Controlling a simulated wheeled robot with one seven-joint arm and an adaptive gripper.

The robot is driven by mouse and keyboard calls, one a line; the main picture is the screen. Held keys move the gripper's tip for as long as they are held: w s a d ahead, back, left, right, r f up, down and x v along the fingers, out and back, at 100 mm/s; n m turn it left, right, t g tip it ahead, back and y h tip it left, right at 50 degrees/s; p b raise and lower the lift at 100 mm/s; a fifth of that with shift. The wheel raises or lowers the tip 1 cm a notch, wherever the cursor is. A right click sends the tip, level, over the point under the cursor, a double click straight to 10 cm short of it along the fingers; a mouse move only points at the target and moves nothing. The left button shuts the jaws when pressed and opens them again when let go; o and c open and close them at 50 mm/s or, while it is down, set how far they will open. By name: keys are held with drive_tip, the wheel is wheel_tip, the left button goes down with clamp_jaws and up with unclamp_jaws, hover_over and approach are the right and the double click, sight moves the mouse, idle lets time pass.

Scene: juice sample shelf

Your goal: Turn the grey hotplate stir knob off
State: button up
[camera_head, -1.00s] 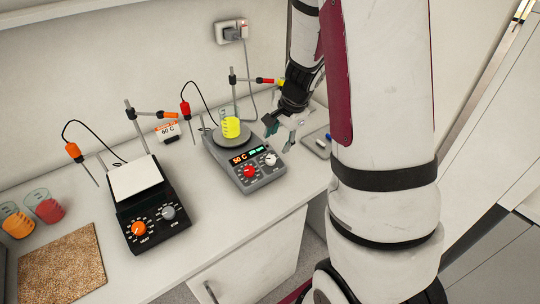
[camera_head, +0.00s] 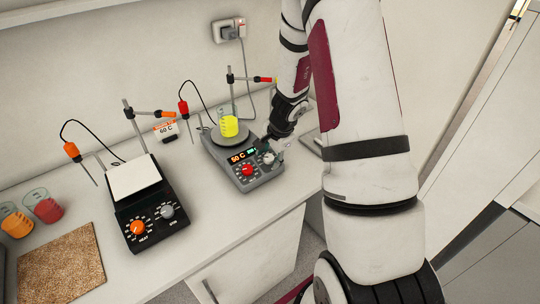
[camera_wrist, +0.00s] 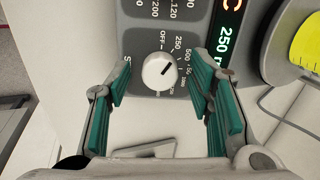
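The grey hotplate (camera_head: 262,178) stands on the counter with a red knob (camera_head: 247,170) and a pale stir knob (camera_head: 268,157) on its front panel. Green digits on the panel read 250. My gripper (camera_wrist: 162,84) is open, its green-padded fingers on either side of the knob, with gaps visible. In the head view my gripper (camera_head: 276,148) is at the panel's right edge, partly hidden by my arm.
A beaker of yellow liquid (camera_head: 229,126) sits on the grey hotplate. A black hotplate (camera_head: 152,212) with a white top stands to the left, with beakers (camera_head: 46,208) and a brown mat (camera_head: 60,264) beyond. Clamp stands and a cable rise behind. Counter in front is clear.

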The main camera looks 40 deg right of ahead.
clamp_jaws()
drive_tip(key=shift+n, duration=0.3)
drive_tip(key=shift+n+p, duration=0.55)
drive_tip(key=shift+n, duration=2.15)
drive_tip(key=shift+o, duration=0.3)
unclamp_jaws()
